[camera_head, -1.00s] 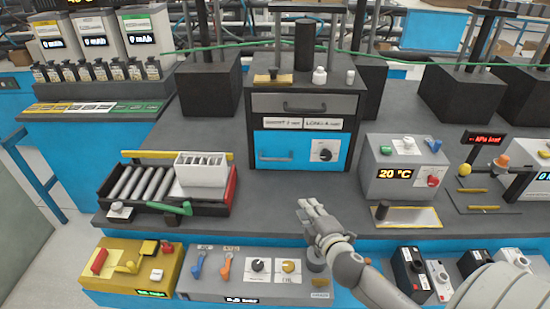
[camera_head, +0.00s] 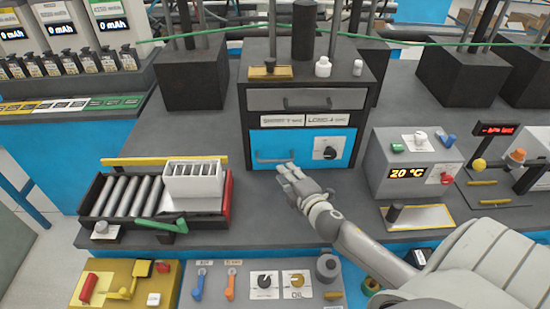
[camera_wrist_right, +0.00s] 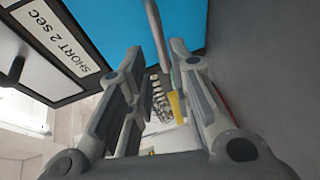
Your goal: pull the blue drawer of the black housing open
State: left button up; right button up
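The black housing (camera_head: 243,125) stands on the grey bench with a grey drawer (camera_head: 345,99) above the blue drawer (camera_head: 300,142). The blue drawer is flush with the housing and has a handle (camera_head: 262,161) at its lower left and a dark knob at its right. My right gripper (camera_head: 284,171) is just in front of the handle and partly covers its right end. In the right wrist view the fingers (camera_wrist_right: 158,55) are apart, with the grey handle bar (camera_wrist_right: 156,30) showing between their tips; I see no grip on it. My left gripper is not in view.
A tray of grey rollers with a white rack (camera_head: 195,181) and green lever stands left of the housing. A grey 20 °C box (camera_head: 408,150) stands to the right. Control panels line the bench's front edge. The bench directly before the drawer is clear apart from my arm.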

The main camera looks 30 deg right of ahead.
aim_at(276, 161)
jog(key=x, duration=0.4)
jog(key=shift+w+p, duration=0.3)
jog(key=shift+w, duration=0.1)
jog(key=x, duration=0.3)
jog(key=shift+w+f, duration=0.1)
jog(key=shift+f, duration=0.05)
jog(key=shift+w+d+f, duration=0.1)
jog(key=shift+w, duration=0.1)
jog(key=shift+c, duration=0.6)
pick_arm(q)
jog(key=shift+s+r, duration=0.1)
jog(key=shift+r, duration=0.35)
pick_arm(e)
grip_shut()
